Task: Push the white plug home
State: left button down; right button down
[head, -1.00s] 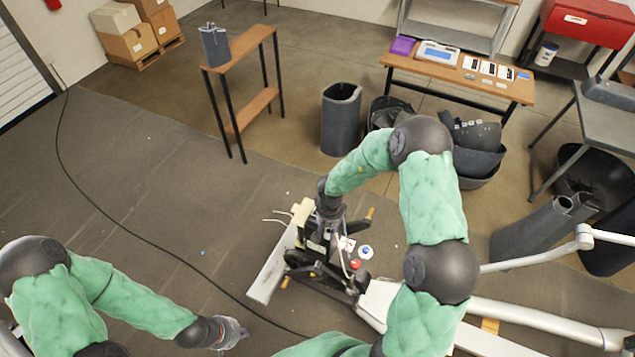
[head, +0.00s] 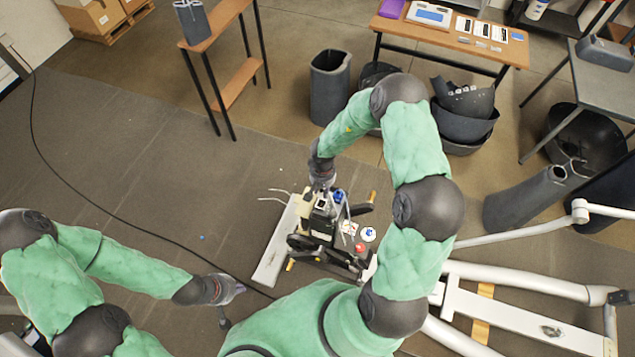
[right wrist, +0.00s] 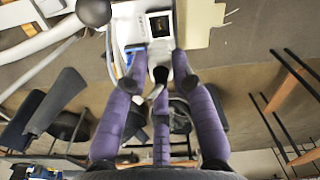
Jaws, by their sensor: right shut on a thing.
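My right gripper (head: 321,184) is over the top of the black machine unit (head: 325,240) on the floor. In the right wrist view its purple fingers (right wrist: 160,68) close around a small white and dark part, which I take to be the white plug (right wrist: 153,92). The fingers hide most of it, and I cannot tell how far it sits in its socket. A blue part (head: 338,196) shows right beside the gripper. My left gripper (head: 236,290) hangs at the lower left, apart from the unit; its jaws are too small to read.
White wires (head: 275,195) stick out left of the unit. White machine rails (head: 530,285) lie at the right. A black cable (head: 120,222) crosses the open floor at left.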

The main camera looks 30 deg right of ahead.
aim_at(321, 198)
jog(key=shift+s, duration=0.25)
jog(key=shift+w+f+b, duration=0.35)
jog(key=shift+f+b, duration=0.2)
jog(key=shift+b, duration=0.05)
jog(key=shift+s+f+b, duration=0.2)
jog(key=shift+f+b, duration=0.35)
jog(key=shift+b, duration=0.3)
jog(key=shift+w+f+b, duration=0.15)
jog(key=shift+f+b, duration=0.5)
jog(key=shift+b, duration=0.2)
jog(key=shift+f+b, duration=1.1)
jog(key=shift+b, duration=0.5)
jog(key=shift+p, duration=0.9)
jog(key=shift+f, duration=0.6)
